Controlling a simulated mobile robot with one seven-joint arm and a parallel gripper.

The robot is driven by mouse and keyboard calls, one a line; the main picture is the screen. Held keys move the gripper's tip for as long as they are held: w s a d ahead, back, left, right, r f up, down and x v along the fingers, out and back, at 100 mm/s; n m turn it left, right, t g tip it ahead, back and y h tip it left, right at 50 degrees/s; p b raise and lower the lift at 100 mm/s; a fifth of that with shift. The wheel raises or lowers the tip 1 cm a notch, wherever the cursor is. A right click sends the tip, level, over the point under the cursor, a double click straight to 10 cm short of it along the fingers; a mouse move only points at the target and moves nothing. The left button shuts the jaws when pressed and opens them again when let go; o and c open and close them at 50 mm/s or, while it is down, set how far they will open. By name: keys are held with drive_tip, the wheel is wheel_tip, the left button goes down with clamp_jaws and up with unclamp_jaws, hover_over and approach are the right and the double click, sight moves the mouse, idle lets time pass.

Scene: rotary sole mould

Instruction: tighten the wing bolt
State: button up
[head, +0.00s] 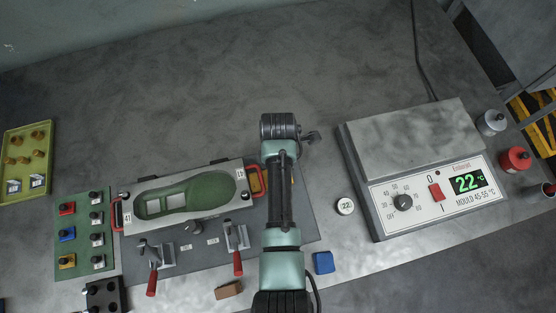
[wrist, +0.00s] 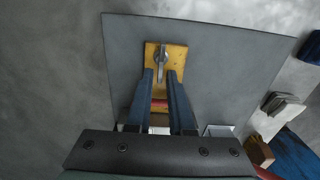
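The wing bolt (wrist: 161,54) is grey and stands on a yellow block (wrist: 177,53). Its wing is seen nearly edge-on, lengthwise in the wrist view. My gripper (wrist: 160,74) is open, its two dark fingers apart over the block, with the bolt between and just beyond the tips. I cannot tell whether they touch it. A red bar (wrist: 160,104) crosses the block between the fingers. In the head view my arm hides the bolt. The yellow block (head: 256,181) shows partly at the right end of the mould (head: 190,196), which has a green sole-shaped cavity.
Two red-handled toggle clamps (head: 151,274) (head: 237,255) stand in front of the mould. A heating plate (head: 412,140) reading 22 °C stands to the right. A round disc (head: 345,206), a blue block (head: 324,262) and a brown block (head: 229,291) lie nearby. The table behind is clear.

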clamp_jaws()
drive_tip(key=shift+m, duration=0.3)
drive_tip(key=m, duration=0.2)
drive_tip(key=w+m+p, duration=0.1)
drive_tip(key=m, duration=0.5)
drive_tip(key=w+m+p, duration=0.1)
drive_tip(key=m, duration=0.1)
drive_tip(key=shift+d+m, duration=0.15)
drive_tip(key=shift+m, duration=0.25)
drive_tip(key=m, duration=0.5)
drive_tip(key=shift+w+d+m, duration=0.2)
drive_tip(key=shift+d+m, duration=0.1)
drive_tip(key=shift+d, duration=0.1)
drive_tip(key=m, duration=0.2)
drive_tip(key=d+m+p, duration=0.1)
drive_tip(key=m, duration=0.2)
drive_tip(key=shift+m, duration=0.3)
